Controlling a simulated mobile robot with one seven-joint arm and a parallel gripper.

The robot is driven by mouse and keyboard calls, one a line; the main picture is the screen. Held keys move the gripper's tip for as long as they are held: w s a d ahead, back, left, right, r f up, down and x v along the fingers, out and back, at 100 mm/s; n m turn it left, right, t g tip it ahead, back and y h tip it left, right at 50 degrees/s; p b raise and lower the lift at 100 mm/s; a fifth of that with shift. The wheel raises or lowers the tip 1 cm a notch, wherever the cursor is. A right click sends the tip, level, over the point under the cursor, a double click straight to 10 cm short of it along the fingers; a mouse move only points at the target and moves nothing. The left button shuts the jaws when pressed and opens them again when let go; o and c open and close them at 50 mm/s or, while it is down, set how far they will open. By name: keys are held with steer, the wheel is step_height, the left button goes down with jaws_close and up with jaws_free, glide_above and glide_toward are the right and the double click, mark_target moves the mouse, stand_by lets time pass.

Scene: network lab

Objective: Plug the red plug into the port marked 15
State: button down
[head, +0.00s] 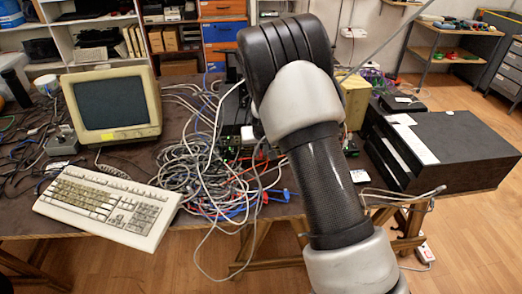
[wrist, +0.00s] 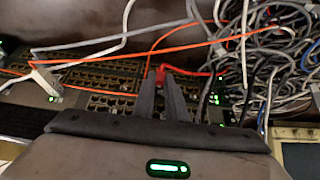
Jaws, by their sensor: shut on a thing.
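The red plug (wrist: 160,74) shows in the wrist view between the fingertips of my gripper (wrist: 161,82), which is shut on it. A red cable runs from the plug to the right. The plug is at a dark patch panel (wrist: 110,78) with rows of ports. I cannot tell whether it is in a port or just in front of one. The port marked 15 cannot be made out, as the markings are too small. In the head view my arm hides the gripper and the plug.
A tangle of grey cables (head: 195,160) lies mid-table beside my arm. A keyboard (head: 108,205) and an old monitor (head: 112,103) stand to the left, a black case (head: 450,150) to the right. Orange and white cables (wrist: 110,60) cross the panel near my fingers.

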steer(key=shift+w, duration=0.3)
steer(key=c, duration=1.7)
jaws_free()
steer(key=p+v, duration=0.2)
steer(key=v, duration=1.5)
steer(key=shift+s+r+p, duration=0.1)
steer(key=shift+r+p, duration=0.1)
steer(key=shift+p, duration=0.2)
